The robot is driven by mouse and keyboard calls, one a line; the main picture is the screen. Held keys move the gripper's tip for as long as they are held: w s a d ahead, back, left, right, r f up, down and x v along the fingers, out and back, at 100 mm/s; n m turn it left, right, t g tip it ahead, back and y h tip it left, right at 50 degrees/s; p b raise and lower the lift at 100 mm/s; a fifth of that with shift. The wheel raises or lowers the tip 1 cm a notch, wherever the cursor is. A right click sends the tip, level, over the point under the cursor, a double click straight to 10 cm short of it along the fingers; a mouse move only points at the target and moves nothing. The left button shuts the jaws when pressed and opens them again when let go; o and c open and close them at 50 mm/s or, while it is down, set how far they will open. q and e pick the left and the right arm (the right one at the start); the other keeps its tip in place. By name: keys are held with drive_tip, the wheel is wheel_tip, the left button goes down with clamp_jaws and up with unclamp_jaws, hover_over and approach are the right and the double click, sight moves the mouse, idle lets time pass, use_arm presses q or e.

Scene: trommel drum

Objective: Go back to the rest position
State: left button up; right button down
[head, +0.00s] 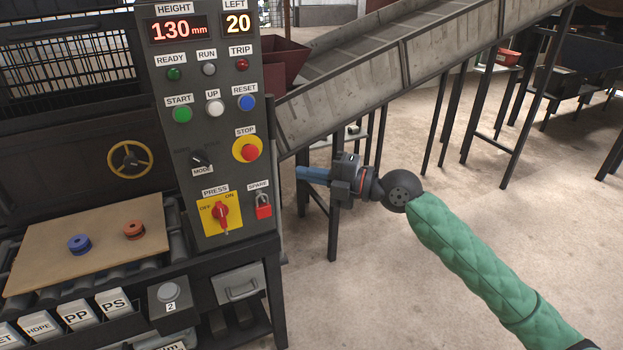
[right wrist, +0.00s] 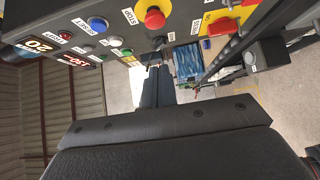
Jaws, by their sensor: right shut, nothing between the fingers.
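My right gripper (head: 300,173) is in the middle of the head view, just right of the control panel (head: 212,150). Its blue fingers are shut with nothing between them and point left, apart from the panel as far as I can tell. My right arm, in a green quilted sleeve, reaches in from the lower right. In the right wrist view the shut fingers (right wrist: 157,88) point up the picture, below the panel's buttons. My left gripper is not in view.
The panel carries a red stop button (head: 248,150), a red press switch (head: 221,212) and a red padlock (head: 263,206). An inclined conveyor (head: 400,62) on dark legs stands behind. A board (head: 60,245) with two small discs lies at left.

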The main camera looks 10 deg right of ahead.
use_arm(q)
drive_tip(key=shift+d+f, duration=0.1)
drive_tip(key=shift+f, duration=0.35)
use_arm(e)
drive_tip(key=shift+s+d, duration=0.25)
drive_tip(key=shift+d, duration=0.1)
